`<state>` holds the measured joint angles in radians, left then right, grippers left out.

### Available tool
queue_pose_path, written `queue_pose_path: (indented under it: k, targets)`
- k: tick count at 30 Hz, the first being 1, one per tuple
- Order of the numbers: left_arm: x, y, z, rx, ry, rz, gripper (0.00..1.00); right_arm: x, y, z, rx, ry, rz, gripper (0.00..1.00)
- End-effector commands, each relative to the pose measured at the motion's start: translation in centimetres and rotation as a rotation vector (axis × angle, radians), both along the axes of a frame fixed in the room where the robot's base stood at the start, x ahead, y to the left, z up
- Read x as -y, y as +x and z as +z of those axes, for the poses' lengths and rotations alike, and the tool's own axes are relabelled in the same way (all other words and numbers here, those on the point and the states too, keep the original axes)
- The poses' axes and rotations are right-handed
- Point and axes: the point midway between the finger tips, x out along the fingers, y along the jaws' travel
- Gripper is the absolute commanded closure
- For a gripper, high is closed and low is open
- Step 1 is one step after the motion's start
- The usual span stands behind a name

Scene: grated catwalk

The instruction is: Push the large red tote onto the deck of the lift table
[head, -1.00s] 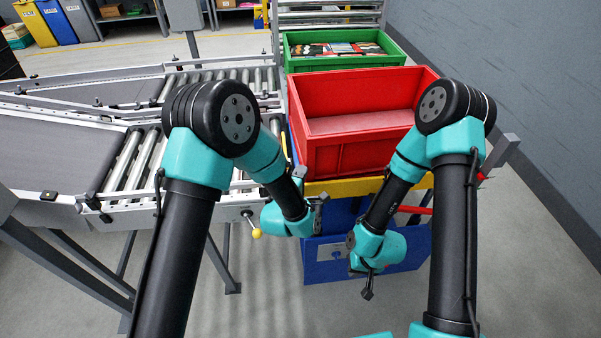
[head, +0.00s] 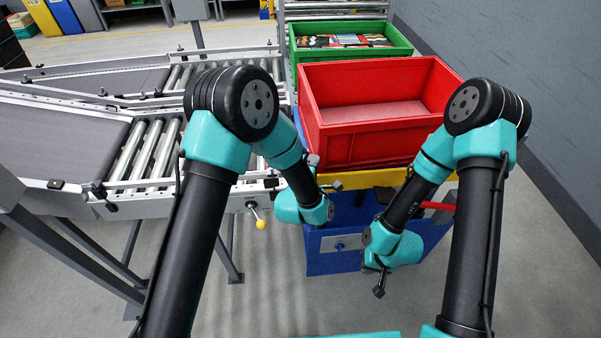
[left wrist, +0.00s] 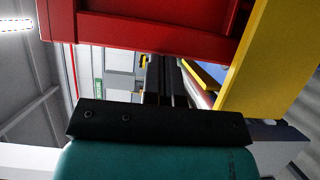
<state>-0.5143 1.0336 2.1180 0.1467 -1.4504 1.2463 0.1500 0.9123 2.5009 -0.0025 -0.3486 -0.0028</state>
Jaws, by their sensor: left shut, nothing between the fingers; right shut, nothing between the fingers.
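The large red tote (head: 365,149) is empty and sits upright on the yellow-edged deck of the blue lift table (head: 352,180), in front of the green tote. My left gripper (head: 335,186) is shut and empty, low at the tote's near left corner; I cannot tell whether it touches. In the left wrist view its shut fingers (left wrist: 166,80) are just beside the red tote wall (left wrist: 150,32) and the yellow deck edge (left wrist: 246,65). My right gripper (head: 380,291) is shut and empty, pointing down in front of the blue base, apart from the tote.
A green tote (head: 350,40) with assorted items stands behind the red one. A roller conveyor (head: 150,150) runs along the left, with a yellow-knobbed lever (head: 260,222) at its edge. A grey wall (head: 510,80) is at right. The floor in front is clear.

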Motion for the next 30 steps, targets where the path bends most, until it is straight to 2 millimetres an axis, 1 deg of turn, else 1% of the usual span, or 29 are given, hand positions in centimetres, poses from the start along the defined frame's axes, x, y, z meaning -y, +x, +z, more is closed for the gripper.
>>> queue_pose_path:
  k: [5, 9, 18, 21, 25, 30]
  targets:
    - [-1.2, -0.6, 0.0, -0.001, 0.000, -0.005, 1.00, 0.0, 0.0, 0.0, 0.000, 0.000, 0.000, 1.00]
    - [-2.8, -1.6, 0.0, -0.003, 0.001, -0.014, 1.00, 0.0, 0.0, 0.0, 0.000, 0.000, 0.000, 1.00]
    - [-4.9, -7.0, 0.0, -0.003, 0.001, -0.016, 1.00, 0.0, 0.0, 0.0, 0.000, 0.000, 0.000, 1.00]
    - [-5.6, -8.5, 0.0, -0.002, 0.002, -0.016, 1.00, 0.0, 0.0, 0.0, 0.000, 0.000, 0.000, 1.00]
    - [-6.2, -10.0, 0.0, -0.002, 0.001, -0.016, 1.00, 0.0, 0.0, 0.0, 0.000, 0.000, 0.000, 1.00]
    - [-6.5, -10.7, 0.0, 0.000, 0.000, -0.016, 1.00, 0.0, 0.0, 0.0, 0.000, 0.000, 0.000, 1.00]
